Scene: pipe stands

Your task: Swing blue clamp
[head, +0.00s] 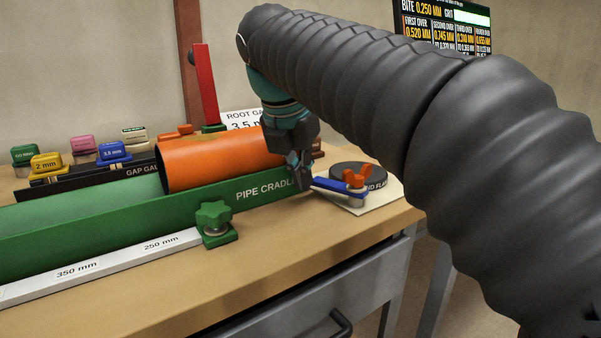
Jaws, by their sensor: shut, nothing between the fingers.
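A blue clamp (338,188) shows as a flat blue bar beside the right end of the green pipe cradle (130,220). Its right end lies by an orange knob (356,178) on a dark round piece (362,172). My gripper (304,186) is shut and empty, pointing down at the left end of the blue bar. I cannot tell whether its fingertips touch the bar.
Several coloured gap gauges (112,151) stand in a rack at the back left. A red upright lever (205,85) rises behind the orange pipe. A green knob (213,215) and a white ruler (100,267) lie in front. The front right tabletop (320,238) is clear.

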